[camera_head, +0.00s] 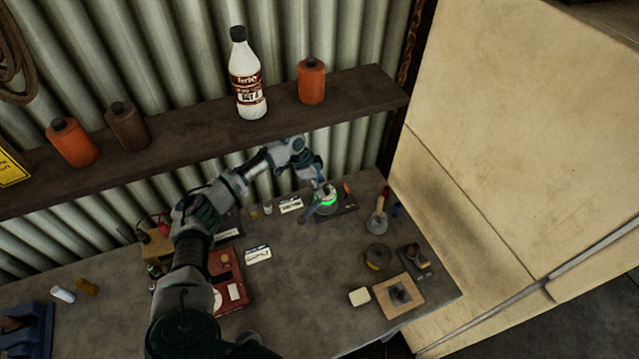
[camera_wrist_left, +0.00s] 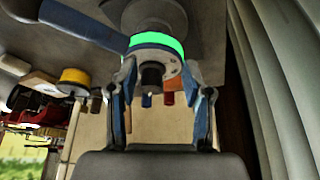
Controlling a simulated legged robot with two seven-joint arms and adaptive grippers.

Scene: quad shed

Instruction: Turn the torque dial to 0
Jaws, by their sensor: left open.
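The torque dial is a light round device with a glowing green ring (camera_head: 328,198) at the back of the bench. In the left wrist view the ring (camera_wrist_left: 157,43) shows large, with a dark knob (camera_wrist_left: 151,76) at its centre. My left gripper (camera_head: 318,187) reaches over the device from the left. In the wrist view its open fingers (camera_wrist_left: 163,80) stand on both sides of the dial, apart from the knob. I cannot tell whether they touch the device. The dial's reading is too small to see. My right gripper is not in view.
A shelf (camera_head: 190,125) with a white bottle (camera_head: 247,80) and orange containers runs above the bench. A red case (camera_head: 225,275), a yellow-topped spool (camera_head: 377,257) and a wooden board (camera_head: 398,297) lie on the bench (camera_head: 300,285). The bench middle is mostly clear.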

